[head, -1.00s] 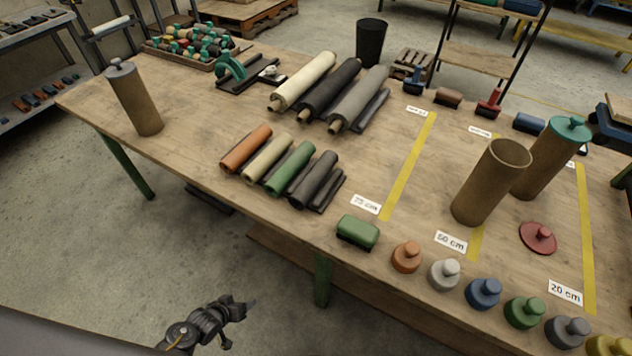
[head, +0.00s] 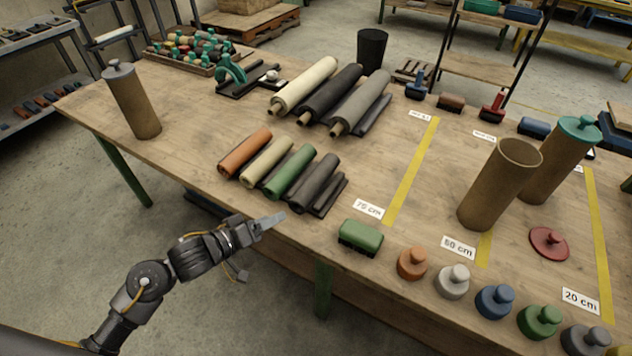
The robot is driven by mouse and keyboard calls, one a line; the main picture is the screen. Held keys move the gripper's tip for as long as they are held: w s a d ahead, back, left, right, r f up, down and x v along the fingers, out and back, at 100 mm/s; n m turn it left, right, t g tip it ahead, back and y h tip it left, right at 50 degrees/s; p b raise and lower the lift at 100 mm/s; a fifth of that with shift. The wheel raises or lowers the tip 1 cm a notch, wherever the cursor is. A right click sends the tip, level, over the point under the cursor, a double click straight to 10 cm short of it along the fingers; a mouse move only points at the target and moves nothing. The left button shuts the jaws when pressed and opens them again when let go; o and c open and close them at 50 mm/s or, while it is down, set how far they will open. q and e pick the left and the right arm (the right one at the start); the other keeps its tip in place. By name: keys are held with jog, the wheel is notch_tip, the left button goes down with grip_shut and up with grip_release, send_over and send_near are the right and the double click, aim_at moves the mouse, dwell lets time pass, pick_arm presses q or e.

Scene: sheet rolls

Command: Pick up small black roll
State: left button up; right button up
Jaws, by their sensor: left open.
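The small black roll (head: 315,183) lies at the right end of a row of short rolls near the table's front edge. A dark flat piece (head: 331,196) lies along its right side. My left gripper (head: 277,219) is open and empty by the table's front edge, in front of the row and to the left of the black roll's near end, apart from it. Its fingers show nearly edge-on, so the gap between them is hard to see. My right gripper is not in view.
Green (head: 289,172), cream (head: 267,162) and orange (head: 246,153) short rolls lie left of the black one. Longer rolls, including a large black one (head: 331,93), lie behind. A green block (head: 360,237) sits to the right.

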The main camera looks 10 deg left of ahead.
aim_at(295, 206)
pick_arm(q)
jog(key=shift+p+x, duration=0.35)
jog(key=shift+x, duration=3.65)
jog(key=shift+r, duration=0.1)
jog(key=c, duration=1.1)
